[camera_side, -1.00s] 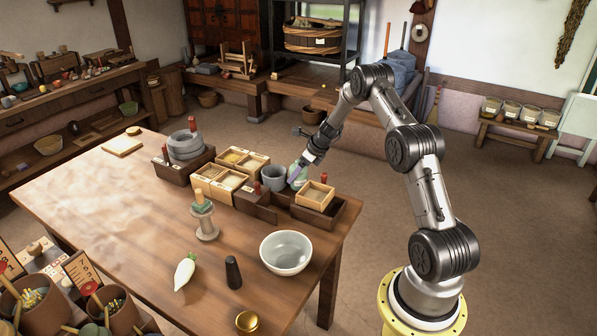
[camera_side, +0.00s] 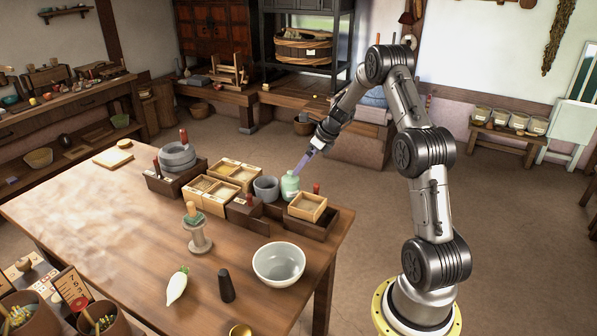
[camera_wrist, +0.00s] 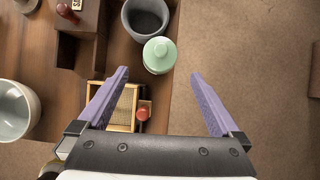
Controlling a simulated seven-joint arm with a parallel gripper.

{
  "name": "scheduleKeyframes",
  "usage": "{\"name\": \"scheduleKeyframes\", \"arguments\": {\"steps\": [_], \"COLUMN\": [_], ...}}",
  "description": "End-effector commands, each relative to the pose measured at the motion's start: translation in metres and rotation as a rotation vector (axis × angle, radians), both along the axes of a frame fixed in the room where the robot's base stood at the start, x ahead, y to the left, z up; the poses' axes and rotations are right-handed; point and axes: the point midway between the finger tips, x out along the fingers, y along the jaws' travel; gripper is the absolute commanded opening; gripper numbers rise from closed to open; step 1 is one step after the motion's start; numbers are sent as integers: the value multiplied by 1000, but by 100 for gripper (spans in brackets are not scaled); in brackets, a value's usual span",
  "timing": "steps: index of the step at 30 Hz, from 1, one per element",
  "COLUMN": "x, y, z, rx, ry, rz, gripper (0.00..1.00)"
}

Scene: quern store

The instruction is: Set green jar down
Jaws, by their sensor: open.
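The green jar (camera_side: 290,186) stands upright near the table's far right edge, between a grey cup (camera_side: 266,188) and a small wooden box (camera_side: 307,206). In the wrist view the jar (camera_wrist: 160,55), with its pale green lid, is beyond my fingertips and apart from them. My gripper (camera_side: 301,167) is just above and to the right of the jar in the side view. Its two purple fingers (camera_wrist: 158,73) are spread wide with nothing between them at their tips. The jar's base is partly hidden in the side view.
The wooden table (camera_side: 120,220) also holds a white bowl (camera_side: 279,264), a white radish (camera_side: 177,286), a dark pestle-like piece (camera_side: 226,285) and a stacked grey quern (camera_side: 177,157). A dark tray (camera_side: 322,229) lies around the small box. Bare floor lies right of the table.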

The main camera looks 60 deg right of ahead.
Motion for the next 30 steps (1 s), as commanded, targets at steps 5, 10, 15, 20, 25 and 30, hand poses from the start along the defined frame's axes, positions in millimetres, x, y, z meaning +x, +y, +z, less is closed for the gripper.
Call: {"name": "scheduleKeyframes", "arguments": {"steps": [5, 10, 15, 20, 25, 30], "x": [-4, 3, -12, -54, -120, -191], "y": [5, 58, 157, 241, 309, 348], "z": [16, 62, 129, 174, 200, 204], "rx": [-13, -142, -388, -637, -913, -1194], "ry": [-1, -3, -8, -20, -34, -40], "rz": [25, 299, 813, 1301, 1800, 2259], "gripper": [100, 100, 100, 100, 100, 100]}}
